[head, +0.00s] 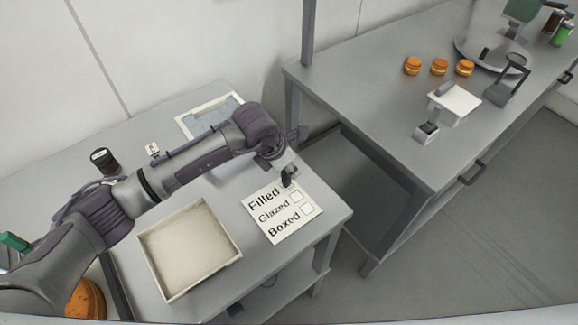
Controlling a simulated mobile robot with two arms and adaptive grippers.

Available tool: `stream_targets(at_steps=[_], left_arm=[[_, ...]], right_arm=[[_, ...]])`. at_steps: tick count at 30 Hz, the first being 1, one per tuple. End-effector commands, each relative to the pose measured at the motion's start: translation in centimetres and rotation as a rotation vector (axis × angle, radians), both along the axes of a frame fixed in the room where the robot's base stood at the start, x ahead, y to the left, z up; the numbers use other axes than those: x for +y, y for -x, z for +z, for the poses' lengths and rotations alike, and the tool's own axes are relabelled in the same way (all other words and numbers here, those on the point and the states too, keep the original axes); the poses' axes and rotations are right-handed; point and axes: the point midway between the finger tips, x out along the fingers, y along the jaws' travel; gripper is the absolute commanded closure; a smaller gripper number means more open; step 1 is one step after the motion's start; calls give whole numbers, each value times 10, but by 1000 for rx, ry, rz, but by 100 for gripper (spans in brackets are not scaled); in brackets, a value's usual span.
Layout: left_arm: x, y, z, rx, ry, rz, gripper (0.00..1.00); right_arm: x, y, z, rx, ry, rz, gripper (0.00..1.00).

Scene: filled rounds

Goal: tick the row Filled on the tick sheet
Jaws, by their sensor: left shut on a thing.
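The tick sheet (276,232) is a white card lying on the grey table at its right end. It has the rows Filled, Glazed and Boxed. The boxes beside Glazed and Boxed look empty. My left gripper (287,174) is over the top right of the sheet, at the end of the Filled row. It is shut on a small dark pen-like thing (286,182), which points down. The gripper and this thing hide the Filled box, so I cannot tell whether it bears a mark or whether the tip touches the card. My right gripper is not in view.
A shallow pale tray (166,290) stands left of the sheet. A blue-and-white tray (190,120), a dark jar (103,160) and a small white card (152,149) are behind my arm. A second counter (375,105) at the right holds three orange rounds (439,67) and a stand.

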Motion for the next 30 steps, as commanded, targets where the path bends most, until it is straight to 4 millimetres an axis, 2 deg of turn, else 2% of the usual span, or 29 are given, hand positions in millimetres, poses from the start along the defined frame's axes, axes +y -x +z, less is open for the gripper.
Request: stream_targets(at_steps=[5, 10, 30], left_arm=[[1, 1, -2, 5, -3, 0, 100], [0, 1, 3, 3, -3, 0, 100], [0, 0, 59, 0, 0, 0, 100]], right_arm=[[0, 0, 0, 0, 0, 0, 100], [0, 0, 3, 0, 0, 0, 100], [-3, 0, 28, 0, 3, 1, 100]])
